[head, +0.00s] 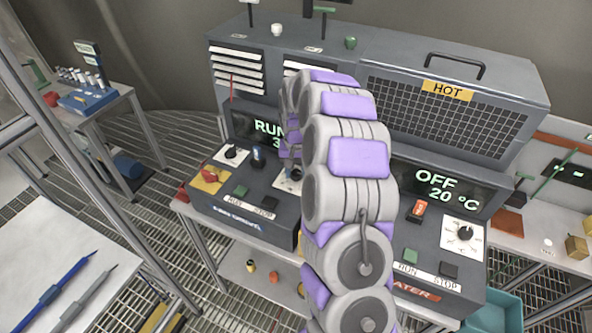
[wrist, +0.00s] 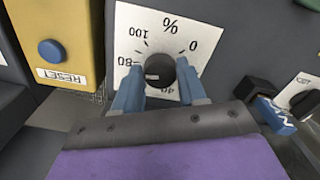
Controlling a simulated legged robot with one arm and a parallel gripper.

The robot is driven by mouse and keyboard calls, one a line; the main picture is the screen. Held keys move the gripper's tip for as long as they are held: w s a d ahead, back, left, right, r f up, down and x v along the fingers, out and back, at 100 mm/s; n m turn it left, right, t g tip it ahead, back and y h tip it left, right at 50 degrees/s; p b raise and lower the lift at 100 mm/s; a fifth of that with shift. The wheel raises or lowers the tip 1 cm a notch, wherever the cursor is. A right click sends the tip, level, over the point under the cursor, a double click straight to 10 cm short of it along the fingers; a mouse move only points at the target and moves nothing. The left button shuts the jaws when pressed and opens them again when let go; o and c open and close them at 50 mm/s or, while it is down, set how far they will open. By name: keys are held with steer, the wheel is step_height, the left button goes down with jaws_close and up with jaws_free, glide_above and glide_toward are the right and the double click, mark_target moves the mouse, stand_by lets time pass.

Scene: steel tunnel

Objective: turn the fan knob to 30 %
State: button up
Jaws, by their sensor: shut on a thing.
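The fan knob (wrist: 160,71) is a dark round knob on a white dial plate (wrist: 184,28) marked in percent, upside down in the wrist view. The marks 100, 80 and 0 are readable; the lower numbers are partly covered. A pale mark shows on the knob's face, but its exact reading is unclear. My gripper (wrist: 161,92) has its blue fingers on both sides of the knob and is shut on it. In the head view, the dial plate (head: 287,186) shows only in part, and my arm hides the knob and gripper. The display (head: 267,133) behind reads RUN, its value partly covered.
Beside the dial in the wrist view are a yellow box (wrist: 72,20) with a blue RESET button (wrist: 52,52), and a blue switch (wrist: 275,114). The heater panel (head: 437,186) at right reads OFF, 20 °C, with its own knob (head: 465,233). A grille box marked HOT (head: 447,91) stands behind.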

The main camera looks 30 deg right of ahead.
mark_target(296, 172)
steer(key=shift+w+r, duration=0.15)
steer(key=o, duration=1.1)
steer(key=shift+c, duration=0.2)
step_height(296, 172, up, 17)
steer(key=shift+p, duration=0.35)
steer(key=s+a+f+n+b, duration=0.1)
steer(key=s+a+n+b, duration=0.1)
steer(key=s+a, duration=0.5)
steer(key=s+a+f+n+g+b, duration=0.1)
steer(key=s+a, duration=0.2)
steer(key=s, duration=0.8)
steer(key=s+a+f+n+b, duration=0.1)
steer(key=s+a+n+b, duration=0.1)
steer(key=s+a, duration=0.45)
steer(key=s+f+b, duration=0.1)
steer(key=s+f, duration=0.2)
steer(key=s, duration=0.4)
steer(key=s+f+b, duration=0.1)
steer(key=s+f, duration=0.2)
steer(key=s, duration=0.5)
steer(key=shift+s+f+n+g, duration=0.15)
steer(key=shift+s+n+g, duration=0.15)
steer(key=shift+g, duration=0.1)
